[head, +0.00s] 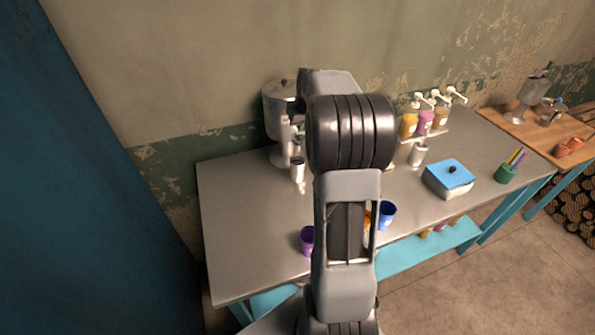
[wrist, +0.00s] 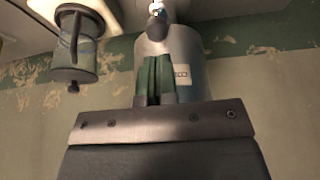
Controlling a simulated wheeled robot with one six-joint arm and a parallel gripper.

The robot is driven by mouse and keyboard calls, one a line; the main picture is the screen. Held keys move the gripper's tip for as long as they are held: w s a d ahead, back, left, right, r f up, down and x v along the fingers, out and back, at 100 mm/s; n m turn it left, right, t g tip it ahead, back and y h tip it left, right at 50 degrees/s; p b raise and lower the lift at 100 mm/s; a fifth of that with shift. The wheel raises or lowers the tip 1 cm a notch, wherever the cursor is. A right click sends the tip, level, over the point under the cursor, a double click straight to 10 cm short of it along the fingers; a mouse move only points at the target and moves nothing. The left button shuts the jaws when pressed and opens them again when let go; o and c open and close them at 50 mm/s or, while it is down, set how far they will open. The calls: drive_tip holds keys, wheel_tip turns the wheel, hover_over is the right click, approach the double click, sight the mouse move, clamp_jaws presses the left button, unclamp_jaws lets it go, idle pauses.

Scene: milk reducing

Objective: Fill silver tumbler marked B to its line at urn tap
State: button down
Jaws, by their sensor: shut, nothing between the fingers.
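The silver urn (head: 278,110), with a dark lid knob, stands at the back left of the metal table. In the wrist view a labelled silver cylinder (wrist: 196,52), apparently the urn, shows upside down with a tap (wrist: 157,24). A silver tumbler (head: 298,170) with a dark mouth appears in front of the urn. Another silver tumbler (head: 418,155) stands below the pump bottles. I cannot read a mark or line on either. My gripper (wrist: 155,62) is shut and empty, its green fingers in front of the labelled cylinder. My arm hides part of the table.
A purple cup (head: 307,240) and a blue cup (head: 387,214) stand near the front edge. A blue-lidded box (head: 449,178), a green pen cup (head: 505,174) and pump bottles (head: 425,121) are to the right. A lidded silver vessel (wrist: 85,45) shows in the wrist view. The table's left side is clear.

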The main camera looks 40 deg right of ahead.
sight(301, 135)
drive_tip(key=shift+f+b, duration=0.3)
drive_tip(key=shift+f, duration=0.05)
drive_tip(key=shift+f+b, duration=1.2)
drive_tip(key=shift+f, duration=0.3)
idle(6.2)
